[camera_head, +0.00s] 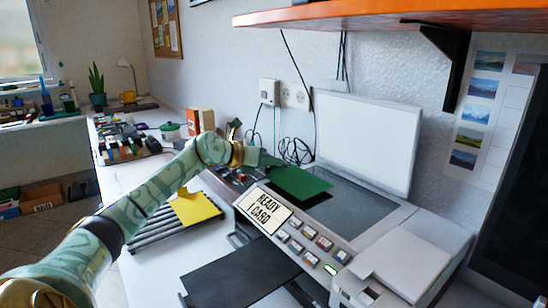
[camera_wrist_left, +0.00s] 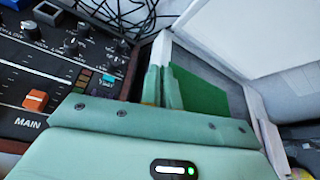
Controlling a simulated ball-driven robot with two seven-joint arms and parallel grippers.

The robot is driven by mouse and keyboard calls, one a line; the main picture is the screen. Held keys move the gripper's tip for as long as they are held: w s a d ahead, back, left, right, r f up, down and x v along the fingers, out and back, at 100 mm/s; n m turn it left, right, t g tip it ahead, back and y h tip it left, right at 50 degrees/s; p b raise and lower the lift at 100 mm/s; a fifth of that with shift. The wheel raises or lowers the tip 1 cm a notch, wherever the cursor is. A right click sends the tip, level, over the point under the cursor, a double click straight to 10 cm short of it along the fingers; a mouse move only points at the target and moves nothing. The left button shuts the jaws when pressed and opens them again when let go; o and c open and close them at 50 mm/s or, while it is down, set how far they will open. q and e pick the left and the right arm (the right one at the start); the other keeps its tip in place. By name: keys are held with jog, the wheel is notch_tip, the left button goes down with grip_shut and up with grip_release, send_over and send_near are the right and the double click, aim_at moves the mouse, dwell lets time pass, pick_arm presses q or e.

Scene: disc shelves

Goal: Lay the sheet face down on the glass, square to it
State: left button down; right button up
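A dark green sheet (camera_head: 300,182) is over the back left part of the scanner glass (camera_head: 352,211), turned at an angle to the glass edges. A dark patch lies along its near edge; I cannot tell whether it touches the glass. My left gripper (camera_head: 255,157) is at the sheet's left end. In the left wrist view my left gripper (camera_wrist_left: 162,88) has its fingers close together on the edge of the green sheet (camera_wrist_left: 202,94). The scanner lid (camera_head: 368,138) stands open behind the glass. The sheet's other side is hidden. My right gripper is not in view.
A yellow sheet (camera_head: 196,207) lies on a slatted rack (camera_head: 172,239). A mixer with knobs (camera_wrist_left: 42,62) is beside the scanner. An orange shelf (camera_head: 390,12) hangs above.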

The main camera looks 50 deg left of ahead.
pick_arm(q)
jog(key=shift+f, duration=0.1)
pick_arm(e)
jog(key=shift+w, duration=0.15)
pick_arm(q)
jog(key=shift+f, duration=0.55)
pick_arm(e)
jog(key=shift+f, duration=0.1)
pick_arm(q)
jog(key=c, duration=1.6)
grip_release()
jog(key=shift+o, duration=0.2)
